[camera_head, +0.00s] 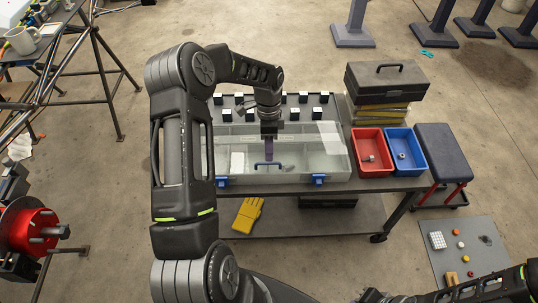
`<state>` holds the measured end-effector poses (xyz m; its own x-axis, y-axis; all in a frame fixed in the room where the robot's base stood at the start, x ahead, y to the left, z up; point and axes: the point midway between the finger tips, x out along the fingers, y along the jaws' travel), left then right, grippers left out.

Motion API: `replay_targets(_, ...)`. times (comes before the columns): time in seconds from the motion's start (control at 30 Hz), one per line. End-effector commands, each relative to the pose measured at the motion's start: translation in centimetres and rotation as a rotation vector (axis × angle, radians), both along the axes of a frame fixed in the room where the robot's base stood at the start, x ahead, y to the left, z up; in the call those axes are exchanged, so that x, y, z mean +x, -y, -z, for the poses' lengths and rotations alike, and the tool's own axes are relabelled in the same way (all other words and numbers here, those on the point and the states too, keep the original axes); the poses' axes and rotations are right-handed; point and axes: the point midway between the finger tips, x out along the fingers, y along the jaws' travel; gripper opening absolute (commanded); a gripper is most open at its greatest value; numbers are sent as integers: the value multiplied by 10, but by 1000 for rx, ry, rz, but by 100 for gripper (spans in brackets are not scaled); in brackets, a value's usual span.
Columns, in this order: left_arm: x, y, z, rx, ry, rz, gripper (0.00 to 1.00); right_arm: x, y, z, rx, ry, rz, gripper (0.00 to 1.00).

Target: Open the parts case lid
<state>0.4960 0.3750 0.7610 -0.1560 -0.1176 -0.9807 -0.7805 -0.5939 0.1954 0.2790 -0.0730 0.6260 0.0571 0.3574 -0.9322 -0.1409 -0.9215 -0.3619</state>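The parts case (341,172) is a wide, clear box on the bench, with a dark divided strip of white-topped pieces behind it. Its clear lid looks down over the box. Two blue latches sit on the front edge, one on the left (222,181) and one on the right (318,179). My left gripper (268,150) points down over the case, close behind the handle. Whether it touches the case and how far its fingers are apart cannot be told. My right arm crosses the bottom right corner; its gripper is not clear.
A red bin (370,134) and a blue bin (421,160), each with a small part, stand right of the case. A dark toolbox (387,82) is behind them. A padded stool (447,150) is at the right. A yellow glove (247,214) lies on the lower shelf.

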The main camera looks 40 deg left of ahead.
Motion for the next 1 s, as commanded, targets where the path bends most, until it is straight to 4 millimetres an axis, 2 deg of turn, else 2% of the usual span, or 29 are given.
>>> replay_targets(0.2,-5,4,27,-1,-1,1,32,0,0,-5,0,0,0,0)
replay_targets(0.57,-5,4,33,0,1,0,31,0,0,-5,0,0,0,0)
replay_targets(0.93,-5,4,33,0,1,0,1,0,0,-5,0,0,0,0)
replay_targets(1.0,-5,4,33,0,1,0,0,0,0,-5,0,0,0,0)
